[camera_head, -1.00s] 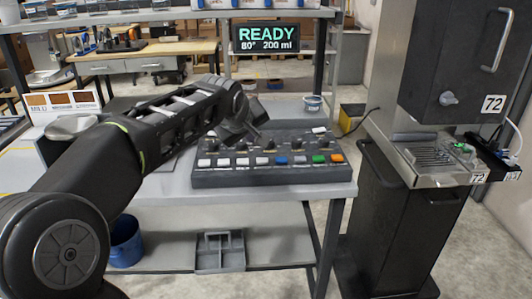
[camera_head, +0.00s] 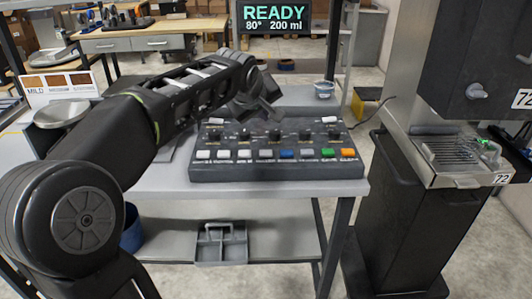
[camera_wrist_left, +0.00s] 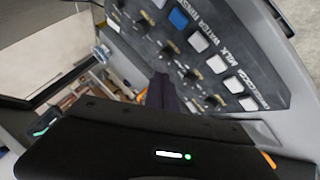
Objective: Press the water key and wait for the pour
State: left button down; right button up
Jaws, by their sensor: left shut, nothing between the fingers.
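The key panel (camera_head: 280,172) is a black box on the grey table, with a front row of white, grey, blue (camera_head: 287,154), green and orange keys and dark knobs behind. In the left wrist view, the WATER label (camera_wrist_left: 207,29) lies near the blue key (camera_wrist_left: 179,18) and a pale key (camera_wrist_left: 198,41); I cannot tell firmly which it marks. My left gripper (camera_head: 268,112) is shut and empty, above the knobs at the back of the panel, apart from the keys. The display (camera_head: 271,18) reads READY, 80°, 200 ml. My right gripper is out of view.
The dispenser (camera_head: 470,80) stands at the right, with a metal drip tray (camera_head: 452,153) below. The table front is clear.

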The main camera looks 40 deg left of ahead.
pick_arm(q)
jog(key=b, duration=0.5)
send_over(265, 154)
notch_tip(265, 154, down, 7)
jog(key=shift+r, duration=0.1)
jog(key=shift+f+b, duration=0.4)
jog(key=shift+f, duration=0.3)
dwell(1.1)
jog(key=shift+f+b, duration=0.4)
jog(key=shift+b, duration=0.15)
jog(key=shift+f+b, duration=0.5)
jog(key=shift+f, duration=0.05)
dwell(0.5)
jog(key=shift+r, duration=0.15)
jog(key=shift+r+p, duration=0.6)
jog(key=shift+r, duration=0.2)
jog(key=shift+r, duration=0.1)
